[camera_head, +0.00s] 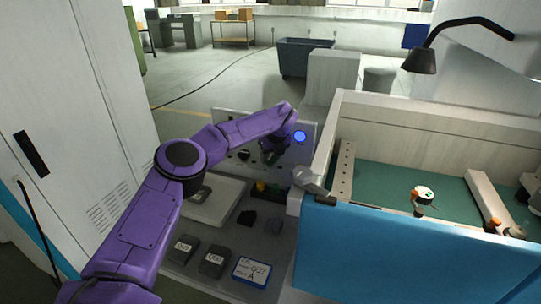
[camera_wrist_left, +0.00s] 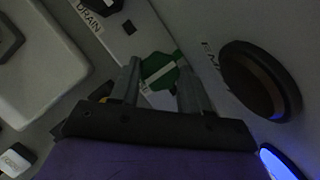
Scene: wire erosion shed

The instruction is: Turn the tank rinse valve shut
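In the left wrist view a green, many-sided knob with a white bar across it (camera_wrist_left: 160,70) lies between and just beyond my fingertips. I take it to be the rinse valve, but its label is mostly hidden. My left gripper (camera_wrist_left: 160,78) is open, one finger on each side of the knob; I cannot tell whether they touch it. My right gripper is not in view.
A black round knob (camera_wrist_left: 262,80) and a lit blue disc (camera_wrist_left: 281,163) are close right of the gripper. A "DRAIN" label (camera_wrist_left: 90,14) is at upper left. In the head view, a blue-fronted tank (camera_head: 400,250) stands right, a tall cabinet (camera_head: 65,110) left.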

